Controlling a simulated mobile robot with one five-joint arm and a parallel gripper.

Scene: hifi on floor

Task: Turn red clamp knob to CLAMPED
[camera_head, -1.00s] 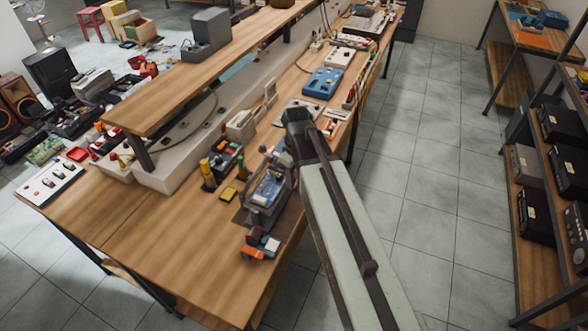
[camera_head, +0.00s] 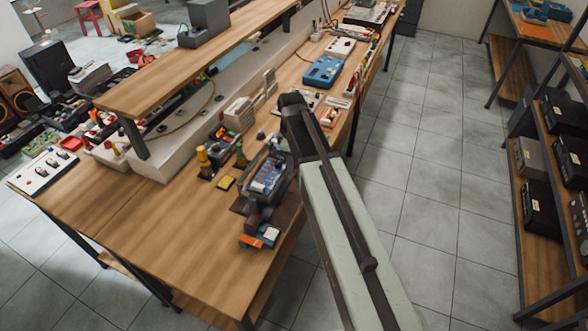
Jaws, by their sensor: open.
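A small grey and dark device (camera_head: 265,182) with a blue-grey top sits on a dark base near the right edge of the wooden bench. An orange-red part (camera_head: 268,233) is at its near end, close to the bench's front right. It may be the red clamp knob, but I cannot make out its shape, its setting or any CLAMPED marking. My arm rises from the bottom right, and its dark upper end (camera_head: 292,108) is just beyond and to the right of the device. My gripper's jaws do not show; the arm may be hiding them.
A yellow-topped cylinder (camera_head: 204,160) and a small yellow block (camera_head: 226,183) stand left of the device. A blue case (camera_head: 324,72) lies farther along the bench. A raised shelf (camera_head: 185,70) runs along the back. Shelving (camera_head: 530,170) stands across the aisle.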

